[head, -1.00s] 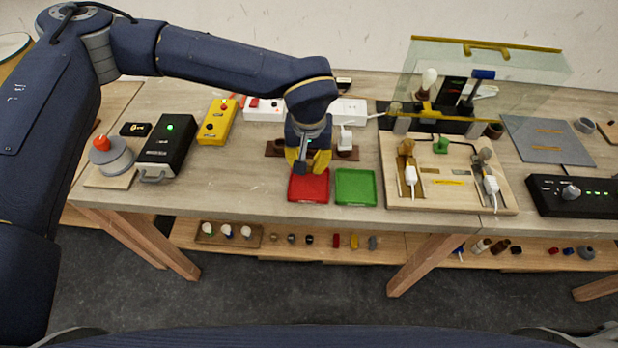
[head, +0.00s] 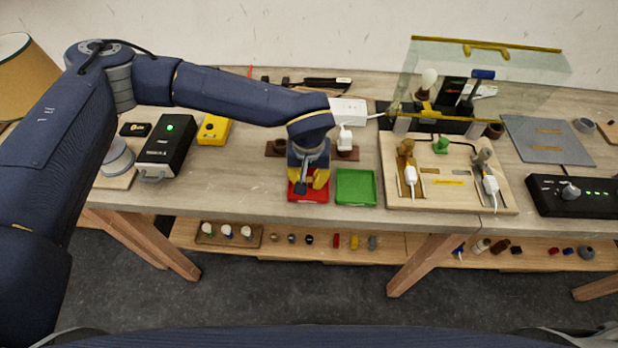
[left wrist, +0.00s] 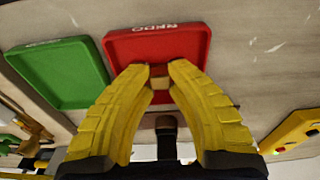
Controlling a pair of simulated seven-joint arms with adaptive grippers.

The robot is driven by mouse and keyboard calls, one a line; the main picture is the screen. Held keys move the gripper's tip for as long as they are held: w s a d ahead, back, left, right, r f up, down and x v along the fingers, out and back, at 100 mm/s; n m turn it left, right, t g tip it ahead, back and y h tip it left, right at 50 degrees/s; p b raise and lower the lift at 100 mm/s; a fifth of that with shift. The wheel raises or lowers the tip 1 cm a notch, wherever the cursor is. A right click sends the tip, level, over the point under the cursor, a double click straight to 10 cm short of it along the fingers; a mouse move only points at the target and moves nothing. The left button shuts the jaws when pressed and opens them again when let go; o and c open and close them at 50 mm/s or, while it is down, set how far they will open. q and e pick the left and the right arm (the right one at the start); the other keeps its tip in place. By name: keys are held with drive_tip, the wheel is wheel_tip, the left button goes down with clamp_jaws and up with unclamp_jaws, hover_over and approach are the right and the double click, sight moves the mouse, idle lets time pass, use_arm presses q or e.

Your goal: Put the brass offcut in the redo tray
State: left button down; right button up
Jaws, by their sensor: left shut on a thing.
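The red tray (head: 308,199) stands near the front edge of the bench. It also shows in the left wrist view (left wrist: 185,42), with the word REDO on its rim. My left gripper (head: 309,187) points down over this tray, its yellow fingers covering much of it. In the left wrist view the fingertips (left wrist: 160,80) are shut on the small brass offcut (left wrist: 160,84), of which only a little shows between them. The fingertips overlap the tray's near edge in that view; the exact height above its floor is hard to tell. My right gripper is not in view.
A green tray (head: 356,187) stands just right of the red one. Behind the gripper is a brown holder (head: 345,153) with a white plug-like piece. A wooden wiring board (head: 445,196) lies further right. A black box (head: 165,146) and a yellow box (head: 214,130) stand left.

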use_arm(q)
drive_tip(key=shift+f, duration=0.1)
drive_tip(key=c, duration=1.3)
unclamp_jaws()
drive_tip(key=r, duration=0.8)
drive_tip(key=s+r, duration=0.1)
drive_tip(key=r, duration=0.3)
drive_tip(key=shift+s+r, duration=0.1)
